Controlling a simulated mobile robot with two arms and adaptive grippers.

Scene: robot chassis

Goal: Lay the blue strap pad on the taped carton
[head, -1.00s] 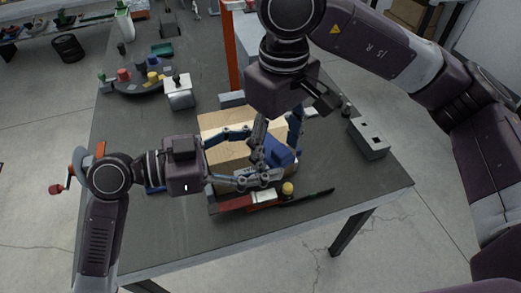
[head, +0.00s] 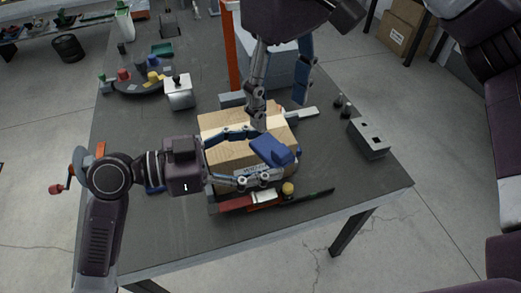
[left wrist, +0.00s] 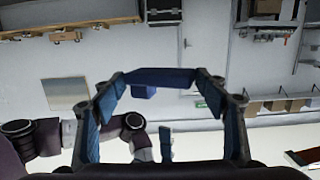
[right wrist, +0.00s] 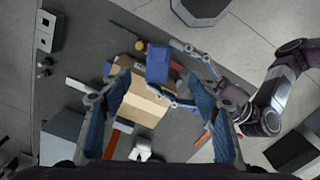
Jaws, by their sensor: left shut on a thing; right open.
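The blue strap pad (head: 272,150) is held at the right end of my left gripper (head: 255,155), over the front right part of the taped carton (head: 228,156). In the left wrist view the pad (left wrist: 160,77) spans between the two fingertips. The carton lies on the dark table with a pale tape strip across its top. I cannot tell whether the pad touches the carton. My right gripper (head: 281,103) is open and empty above the back of the carton. In the right wrist view the pad (right wrist: 158,62) and carton (right wrist: 146,100) show beyond its open fingers.
A grey block with holes (head: 368,139) stands on the right of the table (head: 340,185). A red-and-white item and a small yellow-topped piece (head: 288,189) lie in front of the carton. An orange post (head: 234,60) rises behind it. A dark tray of coloured parts (head: 143,84) sits back left.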

